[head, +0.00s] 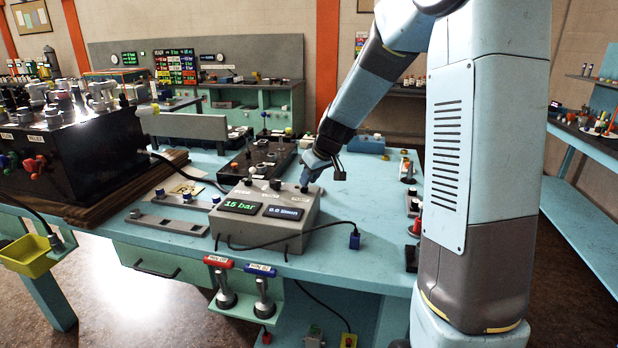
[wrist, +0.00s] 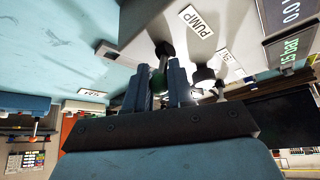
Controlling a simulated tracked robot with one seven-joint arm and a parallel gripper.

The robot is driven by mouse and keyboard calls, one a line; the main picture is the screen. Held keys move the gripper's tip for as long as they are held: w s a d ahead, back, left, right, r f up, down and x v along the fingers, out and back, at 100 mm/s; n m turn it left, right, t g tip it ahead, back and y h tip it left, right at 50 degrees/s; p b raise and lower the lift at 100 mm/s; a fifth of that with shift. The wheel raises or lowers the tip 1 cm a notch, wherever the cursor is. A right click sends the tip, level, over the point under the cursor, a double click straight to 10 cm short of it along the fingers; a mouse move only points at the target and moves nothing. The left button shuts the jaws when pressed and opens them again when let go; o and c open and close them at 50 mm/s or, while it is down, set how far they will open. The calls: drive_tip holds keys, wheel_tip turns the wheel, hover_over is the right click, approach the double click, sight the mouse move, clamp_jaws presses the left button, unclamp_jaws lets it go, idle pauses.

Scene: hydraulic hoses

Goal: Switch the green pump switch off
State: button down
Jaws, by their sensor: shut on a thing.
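The grey control box (head: 300,228) stands on the blue workbench, with a green "15 bar" display (head: 239,207) and a second display (head: 283,212) on its front. My gripper (head: 306,184) reaches down to the right part of the box top. In the wrist view, my gripper (wrist: 165,84) is shut on the green pump switch (wrist: 158,82). The green tip shows between the two blue fingers, and a dark stem leads to the box beside the "PUMP" label (wrist: 199,21). In the head view my gripper mostly hides the switch.
Other dark knobs (head: 275,184) stand on the box top left of my gripper. A dark block with fittings (head: 258,160) lies behind the box. A large black unit (head: 85,150) stands at left. Bench right of the box is fairly clear.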

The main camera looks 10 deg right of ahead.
drive_tip(key=shift+s+d+f+y, duration=0.1)
drive_tip(key=shift+d+y, duration=0.05)
drive_tip(key=shift+y, duration=0.15)
idle(0.4)
drive_tip(key=c, duration=1)
unclamp_jaws()
drive_tip(key=v, duration=1.3)
drive_tip(key=shift+s+r, duration=0.25)
drive_tip(key=shift+s, duration=0.1)
drive_tip(key=s+m+h, duration=0.1)
drive_tip(key=s, duration=0.8)
drive_tip(key=s+r+m+h, duration=0.1)
drive_tip(key=s+m, duration=0.1)
drive_tip(key=s, duration=0.7)
drive_tip(key=s+r+m+h, duration=0.1)
drive_tip(key=s+m, duration=0.1)
drive_tip(key=s, duration=0.8)
drive_tip(key=shift+a+r, duration=0.15)
drive_tip(key=shift+a, duration=0.1)
